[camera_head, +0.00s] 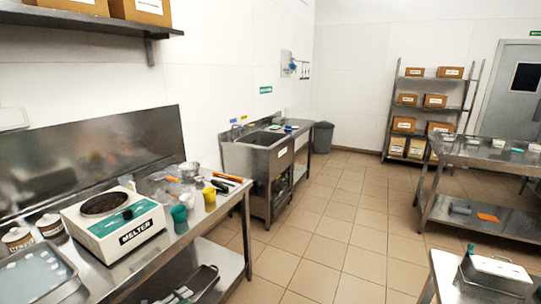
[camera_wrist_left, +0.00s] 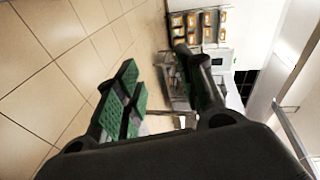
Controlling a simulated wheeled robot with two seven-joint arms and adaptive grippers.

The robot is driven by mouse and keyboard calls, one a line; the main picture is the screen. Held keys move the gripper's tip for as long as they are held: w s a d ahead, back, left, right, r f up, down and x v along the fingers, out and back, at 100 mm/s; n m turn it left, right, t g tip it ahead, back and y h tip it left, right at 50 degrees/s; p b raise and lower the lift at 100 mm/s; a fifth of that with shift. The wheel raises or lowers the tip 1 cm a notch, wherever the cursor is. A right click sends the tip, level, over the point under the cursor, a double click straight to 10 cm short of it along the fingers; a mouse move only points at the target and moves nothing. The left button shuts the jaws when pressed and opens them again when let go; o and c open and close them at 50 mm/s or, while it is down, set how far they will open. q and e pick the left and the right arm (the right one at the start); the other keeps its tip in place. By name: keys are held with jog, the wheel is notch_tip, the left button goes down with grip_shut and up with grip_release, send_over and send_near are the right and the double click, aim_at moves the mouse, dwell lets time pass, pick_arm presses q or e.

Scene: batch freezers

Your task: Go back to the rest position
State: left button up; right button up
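My left gripper (camera_wrist_left: 156,60) shows in the left wrist view, with its dark fingers and green pads spread apart. It is open, with nothing between the fingers, above the tiled floor and away from any surface. Neither of my grippers shows in the head view. My right gripper is in no view.
A steel counter at the left holds a white and green melter (camera_head: 113,222), cups and utensils. A sink (camera_head: 262,140), a grey bin (camera_head: 322,137) and a shelf rack (camera_head: 427,108) stand behind. Steel tables are at the right. The tiled floor (camera_head: 340,215) between is clear.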

pick_arm(q)
jog(key=s+a+f+n+g+y+b, duration=0.1)
jog(key=s+a+f+n+y, duration=0.15)
jog(key=s+f+n, duration=0.55)
jog(key=s+a+f+n+g+y, duration=0.1)
jog(key=s+f+y, duration=0.35)
jog(key=f, duration=0.75)
jog(key=s+a+f+n+g+y+b, duration=0.1)
jog(key=s+a+f+n+y, duration=0.1)
jog(key=s+f+n, duration=0.5)
jog(key=s+d+f+n+g, duration=0.1)
jog(key=s+d+f+g, duration=0.1)
jog(key=s+f, duration=0.4)
jog(key=s+d+f+n+g+b, duration=0.1)
jog(key=s+f, duration=0.5)
jog(key=s, duration=1)
jog(key=s+d+f+n+g+y, duration=0.1)
jog(key=s+f+g, duration=0.4)
jog(key=s, duration=0.7)
jog(key=shift+d+f+n, duration=0.65)
jog(key=shift+d+n, duration=0.15)
jog(key=shift+n, duration=0.3)
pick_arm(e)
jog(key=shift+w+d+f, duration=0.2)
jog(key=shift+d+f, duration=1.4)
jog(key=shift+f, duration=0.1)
pick_arm(q)
jog(key=shift+s, duration=0.15)
